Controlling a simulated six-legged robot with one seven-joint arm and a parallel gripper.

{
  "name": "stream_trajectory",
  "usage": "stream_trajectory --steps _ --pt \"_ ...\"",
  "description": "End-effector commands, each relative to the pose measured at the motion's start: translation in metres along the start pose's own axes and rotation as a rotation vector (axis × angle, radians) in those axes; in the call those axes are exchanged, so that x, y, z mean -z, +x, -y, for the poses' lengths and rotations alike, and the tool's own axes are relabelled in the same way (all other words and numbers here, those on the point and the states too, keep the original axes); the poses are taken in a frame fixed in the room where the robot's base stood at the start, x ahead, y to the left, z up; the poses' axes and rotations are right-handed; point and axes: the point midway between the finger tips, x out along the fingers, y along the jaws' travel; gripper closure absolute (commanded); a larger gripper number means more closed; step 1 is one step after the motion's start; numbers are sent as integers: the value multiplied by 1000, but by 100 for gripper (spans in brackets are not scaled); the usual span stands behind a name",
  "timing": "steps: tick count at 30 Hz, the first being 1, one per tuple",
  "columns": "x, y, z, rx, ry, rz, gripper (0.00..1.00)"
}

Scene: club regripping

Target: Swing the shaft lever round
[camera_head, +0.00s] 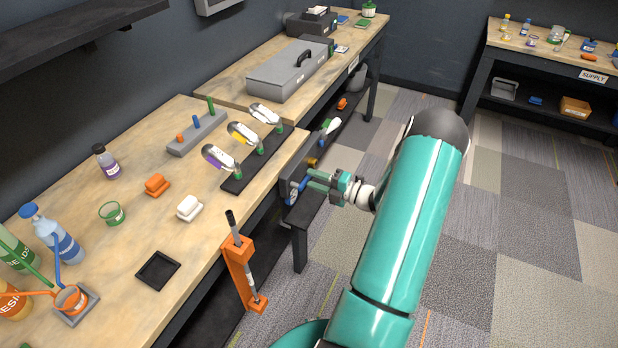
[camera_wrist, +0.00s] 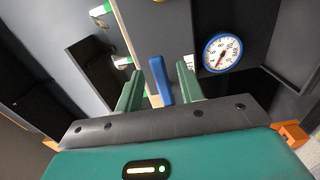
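A blue lever (camera_wrist: 161,80) shows upright in the wrist view, on the front of a dark grey machine. Beside it is a round white gauge (camera_wrist: 222,51) with a blue rim and a red needle. My gripper (camera_wrist: 159,69) has its two green fingers apart, one on each side of the blue lever, with gaps visible on both sides. In the head view my gripper (camera_head: 318,182) reaches left to the dark unit at the bench's front edge, where the gauge (camera_head: 292,192) also shows. The fingers partly hide the lever there.
An orange bracket (camera_head: 238,262) holds a steel shaft with a black grip at the bench front. Club heads stand on a black rack (camera_head: 255,160) near the edge. A dark stand (camera_head: 305,215) is below the unit. The carpet to the right is open.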

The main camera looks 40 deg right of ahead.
Motion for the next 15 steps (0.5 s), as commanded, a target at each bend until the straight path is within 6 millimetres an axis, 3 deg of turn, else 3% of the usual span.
stream_trajectory --steps 9,15 --pt "-1 -72 0 1 0 4 62" --pt "-1 -102 0 0 0 3 62"
